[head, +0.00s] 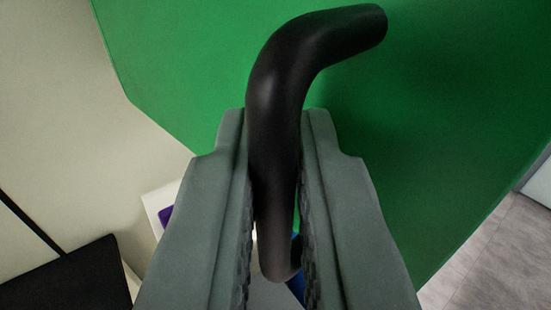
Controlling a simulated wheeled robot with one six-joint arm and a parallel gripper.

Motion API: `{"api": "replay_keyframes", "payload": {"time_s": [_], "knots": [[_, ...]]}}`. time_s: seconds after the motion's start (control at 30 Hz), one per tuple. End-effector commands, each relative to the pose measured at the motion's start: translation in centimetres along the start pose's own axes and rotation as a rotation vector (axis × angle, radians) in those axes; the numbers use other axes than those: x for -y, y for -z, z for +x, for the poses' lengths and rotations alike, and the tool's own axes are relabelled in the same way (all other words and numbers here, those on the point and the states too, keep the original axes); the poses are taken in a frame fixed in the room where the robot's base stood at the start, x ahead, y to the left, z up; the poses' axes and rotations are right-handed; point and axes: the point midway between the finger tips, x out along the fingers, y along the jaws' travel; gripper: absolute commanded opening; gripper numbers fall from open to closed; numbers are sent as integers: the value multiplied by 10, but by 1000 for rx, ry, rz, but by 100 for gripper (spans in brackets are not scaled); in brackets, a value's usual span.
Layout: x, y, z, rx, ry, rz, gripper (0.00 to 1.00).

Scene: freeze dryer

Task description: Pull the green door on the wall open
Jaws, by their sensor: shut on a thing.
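The green door (430,130) fills the upper middle and right of the head view. A black bent handle (283,85) shows in front of it, curving from the upper right down between my fingers. My gripper (273,135) is shut on the handle, with one grey finger on each side of its straight part. The handle's lower end shows between the fingers. From this one view I cannot tell how far the door stands open.
A pale wall or panel (60,110) is at the left of the door. A black object (70,278) is at the lower left, near a white and purple item (160,205) partly hidden by my left finger. Grey floor (495,260) shows at the lower right.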

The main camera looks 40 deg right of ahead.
Motion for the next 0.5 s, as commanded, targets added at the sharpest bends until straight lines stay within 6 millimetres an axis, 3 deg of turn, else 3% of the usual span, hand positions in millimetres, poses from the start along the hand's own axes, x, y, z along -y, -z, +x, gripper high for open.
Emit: {"api": "replay_keyframes", "payload": {"time_s": [0.17, 0.2, 0.27, 0.5], "knots": [[0, 0, 1, -1, 0, 0, 0], [0, 0, 1, -1, 0, 0, 16], [0, 0, 1, -1, 0, 0, 25], [0, 0, 0, 0, 0, 0, 25]]}}
